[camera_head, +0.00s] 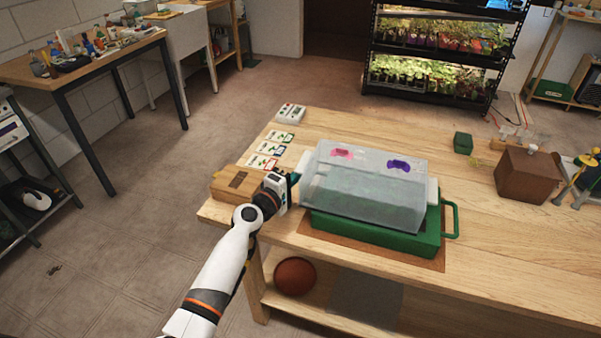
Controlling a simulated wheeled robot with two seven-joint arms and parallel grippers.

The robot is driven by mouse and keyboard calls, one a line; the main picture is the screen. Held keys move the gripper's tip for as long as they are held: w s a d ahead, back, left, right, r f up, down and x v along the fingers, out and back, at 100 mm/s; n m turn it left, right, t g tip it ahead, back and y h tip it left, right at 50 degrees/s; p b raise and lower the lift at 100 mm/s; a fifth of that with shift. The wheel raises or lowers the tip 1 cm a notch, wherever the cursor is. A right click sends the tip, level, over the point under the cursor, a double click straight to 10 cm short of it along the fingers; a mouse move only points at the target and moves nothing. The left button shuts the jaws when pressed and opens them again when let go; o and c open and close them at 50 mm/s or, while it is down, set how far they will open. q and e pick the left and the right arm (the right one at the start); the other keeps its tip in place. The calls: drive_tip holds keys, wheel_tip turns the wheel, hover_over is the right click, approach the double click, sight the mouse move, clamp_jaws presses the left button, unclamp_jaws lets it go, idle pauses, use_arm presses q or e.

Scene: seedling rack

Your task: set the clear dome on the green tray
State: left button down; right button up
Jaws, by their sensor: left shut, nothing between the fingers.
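The clear dome (365,190), a see-through box-shaped lid with a pink and a purple mark on top, rests over the green tray (375,233). Its lower edge lies a little left of the tray's right end, and the tray's front wall shows below it. I cannot tell whether the rim is fully seated all round. My left gripper (291,184) is shut and empty, close beside the dome's left end. Its fingertips are small and partly hidden, so I cannot tell whether they touch the dome. My right gripper is not in view.
The tray stands on a brown mat (335,232) on the wooden table (480,265). A wooden box (234,184), several cards and a white device (290,113) lie to the left. A brown box (527,175) and a small green box (463,143) stand right. Table between is clear.

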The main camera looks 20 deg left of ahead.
use_arm(q)
drive_tip(key=shift+d, duration=0.4)
drive_tip(key=shift+d+f, duration=0.1)
drive_tip(key=shift+d, duration=0.1)
drive_tip(key=shift+s+d, duration=0.1)
drive_tip(key=shift+d, duration=1.05)
